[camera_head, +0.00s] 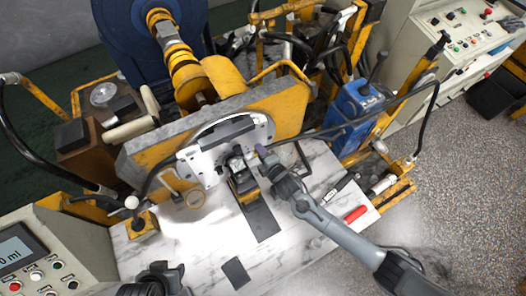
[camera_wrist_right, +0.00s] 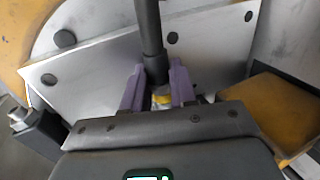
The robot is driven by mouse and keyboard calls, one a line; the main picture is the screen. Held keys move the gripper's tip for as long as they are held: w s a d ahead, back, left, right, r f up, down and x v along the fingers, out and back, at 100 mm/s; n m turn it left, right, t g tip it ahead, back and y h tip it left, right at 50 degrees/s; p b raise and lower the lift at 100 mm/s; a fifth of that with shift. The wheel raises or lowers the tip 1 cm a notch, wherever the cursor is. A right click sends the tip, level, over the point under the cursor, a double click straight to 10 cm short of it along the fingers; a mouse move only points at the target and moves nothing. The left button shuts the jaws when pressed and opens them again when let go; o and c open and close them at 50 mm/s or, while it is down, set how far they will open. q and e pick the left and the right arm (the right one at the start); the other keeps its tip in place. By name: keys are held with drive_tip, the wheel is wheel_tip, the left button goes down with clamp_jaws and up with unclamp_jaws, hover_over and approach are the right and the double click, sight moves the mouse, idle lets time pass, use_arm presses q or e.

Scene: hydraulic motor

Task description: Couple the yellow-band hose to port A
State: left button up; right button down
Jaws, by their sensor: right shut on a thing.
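My right gripper (camera_head: 262,156) is in front of the round white plate (camera_head: 199,162) of the motor unit. In the right wrist view its purple fingers (camera_wrist_right: 157,88) are shut on the end of a black hose (camera_wrist_right: 151,35). A yellow band (camera_wrist_right: 161,99) shows on the hose end between the fingers. The hose also shows in the head view (camera_head: 345,126), running off to the right. The port labels are too small to read, so I cannot tell which is port A or whether the hose end touches a port. My left gripper (camera_head: 166,272) is low at the left, away from the hose.
A marble-topped table (camera_head: 195,232) carries a dark mat, a small dark pad (camera_head: 236,272) and a red-handled tool (camera_head: 355,214). A blue canister (camera_head: 357,108) stands at the right. A console with a display (camera_head: 18,253) is at the lower left. The table's front is mostly clear.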

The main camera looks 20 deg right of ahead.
drive_tip(key=shift+s+a, duration=0.1)
drive_tip(key=shift+a, duration=0.15)
drive_tip(key=c, duration=0.8)
unclamp_jaws()
drive_tip(key=shift+r, duration=0.15)
drive_tip(key=shift+c, duration=0.2)
drive_tip(key=shift+s+r+p, duration=0.1)
drive_tip(key=shift+p, duration=0.2)
drive_tip(key=p+v, duration=0.6)
drive_tip(key=shift+s, duration=0.3)
